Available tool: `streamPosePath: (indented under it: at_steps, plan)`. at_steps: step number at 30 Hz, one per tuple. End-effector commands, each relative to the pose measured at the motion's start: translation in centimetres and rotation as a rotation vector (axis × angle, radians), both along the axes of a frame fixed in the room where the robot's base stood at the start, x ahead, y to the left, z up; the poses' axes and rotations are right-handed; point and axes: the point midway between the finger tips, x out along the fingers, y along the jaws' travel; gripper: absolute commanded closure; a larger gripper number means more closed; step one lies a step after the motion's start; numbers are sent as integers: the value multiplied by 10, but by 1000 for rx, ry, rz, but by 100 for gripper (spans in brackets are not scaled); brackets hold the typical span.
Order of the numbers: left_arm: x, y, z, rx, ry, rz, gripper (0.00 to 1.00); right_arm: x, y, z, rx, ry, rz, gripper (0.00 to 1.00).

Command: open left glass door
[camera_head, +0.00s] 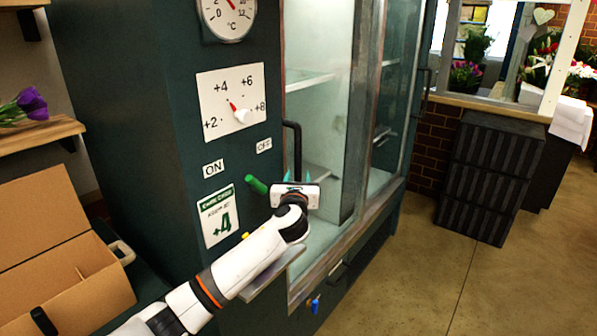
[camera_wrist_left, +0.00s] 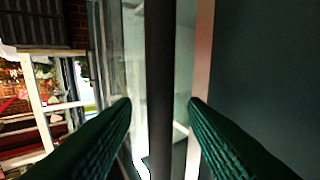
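The left glass door (camera_head: 318,110) is on the front of a dark green cooler, and it appears shut. Its black vertical handle (camera_head: 292,136) is by the door's left edge. My left gripper (camera_head: 297,174) is at the lower part of this handle, fingers pointing toward the cooler. In the left wrist view the handle (camera_wrist_left: 160,60) runs upright between the two green ribbed fingers, with a visible gap on each side. The gripper is open around or just in front of the handle; the exact depth is unclear. My right gripper is not in view.
A green lever (camera_head: 257,186) sticks out beside my left gripper, below ON and OFF labels. A dial (camera_head: 232,103) is above. The right glass door (camera_head: 395,90) adjoins. Black crates (camera_head: 488,175) stand right; the floor (camera_head: 440,260) before the cooler is clear. A cardboard box (camera_head: 60,265) is left.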

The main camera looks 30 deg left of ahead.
Motion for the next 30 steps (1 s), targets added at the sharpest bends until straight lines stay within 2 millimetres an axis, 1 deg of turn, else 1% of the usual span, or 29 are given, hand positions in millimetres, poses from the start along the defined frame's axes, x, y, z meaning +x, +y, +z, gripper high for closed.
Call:
streamPosePath:
  at_steps: [1, 3, 9, 13, 20, 21, 23, 27, 28, 30]
  plan:
    - [7, 5, 1, -1, 0, 3, 60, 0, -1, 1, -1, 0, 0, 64]
    - [16, 9, 0, -2, 0, 2, 60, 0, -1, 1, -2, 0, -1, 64]
    - [31, 18, 0, -2, -1, 1, 60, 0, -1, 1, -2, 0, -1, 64]
    - [35, 20, 0, -1, 0, 0, 60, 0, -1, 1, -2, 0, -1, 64]
    - [35, 20, 0, -1, 0, 0, 60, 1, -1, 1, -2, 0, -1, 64]
    - [35, 20, 0, -1, 0, 0, 64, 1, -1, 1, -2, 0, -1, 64]
    - [35, 20, 0, -1, 0, 0, 73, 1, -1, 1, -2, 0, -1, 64]
    - [35, 20, 0, -1, 0, 0, 96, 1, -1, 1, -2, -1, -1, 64]
    - [35, 20, 0, -1, 0, 0, 100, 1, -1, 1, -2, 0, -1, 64]
    - [35, 20, 0, -1, 0, 0, 100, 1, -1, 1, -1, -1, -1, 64]
